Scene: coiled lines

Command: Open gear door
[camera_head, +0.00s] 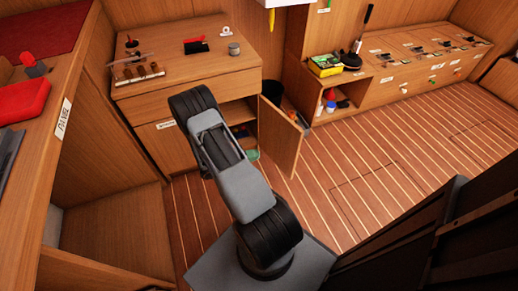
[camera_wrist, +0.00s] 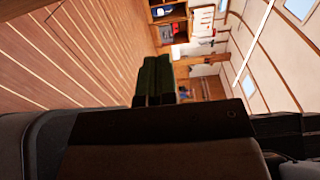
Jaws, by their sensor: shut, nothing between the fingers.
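A wooden cabinet door (camera_head: 280,136) stands swung open at the right side of the bench cabinet (camera_head: 190,95) in the head view. Its label is not readable, so I cannot tell whether it is the gear door. The cabinet interior is partly visible, with coloured items (camera_head: 245,149) inside. My arm rises in front of the cabinet and hides part of it; my gripper is not visible in the head view. In the wrist view my gripper (camera_wrist: 153,82) shows two dark fingers pressed together, shut and empty, apart from any door.
A counter with a red object (camera_head: 22,98) is at the left. Low drawers (camera_head: 420,65) and a shelf with a yellow-green box (camera_head: 325,65) stand at the back right. The striped plank floor (camera_head: 400,130) is clear. The wrist view is tilted, with shelves (camera_wrist: 172,30) in the distance.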

